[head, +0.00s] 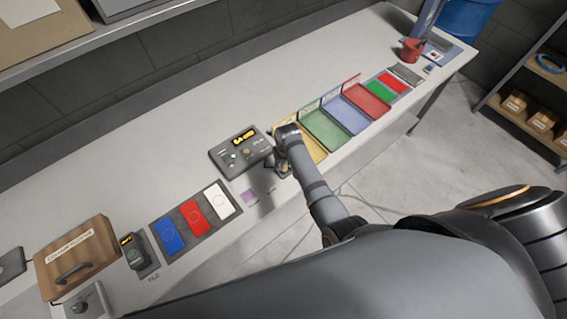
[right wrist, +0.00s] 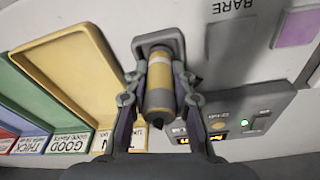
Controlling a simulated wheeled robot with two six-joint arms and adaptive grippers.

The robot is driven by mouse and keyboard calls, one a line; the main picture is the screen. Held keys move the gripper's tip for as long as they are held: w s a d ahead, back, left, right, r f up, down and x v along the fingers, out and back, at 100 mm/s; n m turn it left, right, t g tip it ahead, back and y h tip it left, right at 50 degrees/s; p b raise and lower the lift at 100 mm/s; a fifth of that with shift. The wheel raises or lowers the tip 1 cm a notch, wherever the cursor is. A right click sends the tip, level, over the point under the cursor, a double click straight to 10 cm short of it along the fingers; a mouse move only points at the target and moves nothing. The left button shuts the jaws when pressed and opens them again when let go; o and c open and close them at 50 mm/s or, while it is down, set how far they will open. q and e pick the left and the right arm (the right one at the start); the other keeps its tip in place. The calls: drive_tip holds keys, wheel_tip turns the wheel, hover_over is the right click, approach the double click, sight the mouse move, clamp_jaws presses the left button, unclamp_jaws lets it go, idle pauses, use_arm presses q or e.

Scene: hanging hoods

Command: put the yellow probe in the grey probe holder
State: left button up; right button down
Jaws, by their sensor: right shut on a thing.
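The yellow probe (right wrist: 159,80), with pale and grey bands and a dark tip, is between the fingers of my right gripper (right wrist: 160,78), which is shut on it. Its far end overlaps the grey probe holder (right wrist: 173,40), a small rounded frame on the bench; I cannot tell how far it is inside. In the head view my right gripper (head: 282,168) is beside the grey meter box, and its wrist and fingers largely hide the probe and holder. My left gripper is not in view.
The meter box (head: 240,151) is just left of the gripper. Yellow (right wrist: 75,65), green (head: 325,129), blue and red trays line the right. A purple square (head: 249,196) and a mat with blue, red and white tiles (head: 217,202) lie left. The rear bench (head: 185,130) is clear.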

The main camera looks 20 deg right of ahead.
drive_tip(key=shift+f, duration=0.3)
drive_tip(key=c, duration=1.1)
unclamp_jaws()
drive_tip(key=shift+o, duration=0.2)
drive_tip(key=r, duration=0.5)
drive_tip(key=s+r, duration=0.1)
drive_tip(key=r, duration=0.1)
drive_tip(key=shift+r, duration=0.2)
